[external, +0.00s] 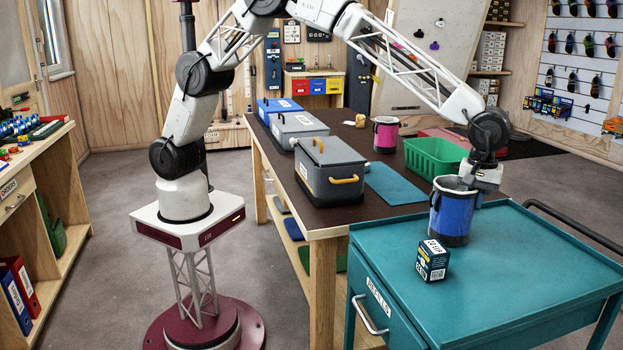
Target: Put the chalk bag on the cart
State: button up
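A blue chalk bag (451,218) with a grey rim and dark base is upright at the back left part of the teal cart (530,285). Its base appears at the cart's top, but whether it rests there or hangs just above I cannot tell. My gripper (474,190) points down at the bag's right rim. Its fingers are mostly hidden by the bag, so whether they are shut on the rim is unclear. A pink chalk bag (385,135) stands on the dark-topped table.
A small dark box (432,260) stands on the cart in front of the blue bag. The cart's right half is clear. The table behind holds a grey lidded box (330,172), a green basket (435,157) and a blue mat (394,184). The cart handle (580,230) runs along the right.

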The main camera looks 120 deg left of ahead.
jog(key=o, duration=0.3)
jog(key=shift+o, duration=0.2)
jog(key=shift+r, duration=0.1)
notch_tip(320, 180, up, 12)
jog(key=shift+w+r, duration=0.1)
jog(key=shift+w, duration=0.05)
dwell(0.5)
dwell(0.6)
